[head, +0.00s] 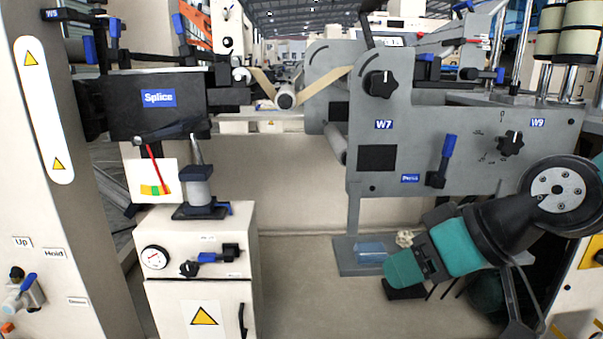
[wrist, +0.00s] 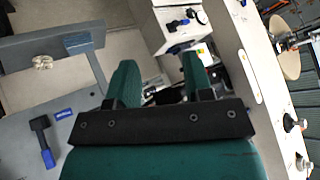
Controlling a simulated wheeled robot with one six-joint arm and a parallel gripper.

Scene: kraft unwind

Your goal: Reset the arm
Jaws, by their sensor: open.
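My gripper (head: 393,280) is at the lower right of the head view, at the end of my teal and black arm, which comes in from the right edge. In the wrist view its two teal fingers (wrist: 158,68) stand apart with nothing between them. The gripper hangs in front of the grey machine's foot and looks clear of the panels, though its exact distance from the foot cannot be told.
A grey W7/W9 machine panel (head: 470,150) with knobs and a blue-handled lever (head: 446,158) stands above my arm. A translucent blue block (head: 370,252) and a crumpled beige piece (head: 404,238) lie on its foot. A white cabinet (head: 200,270) stands left; floor between is clear.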

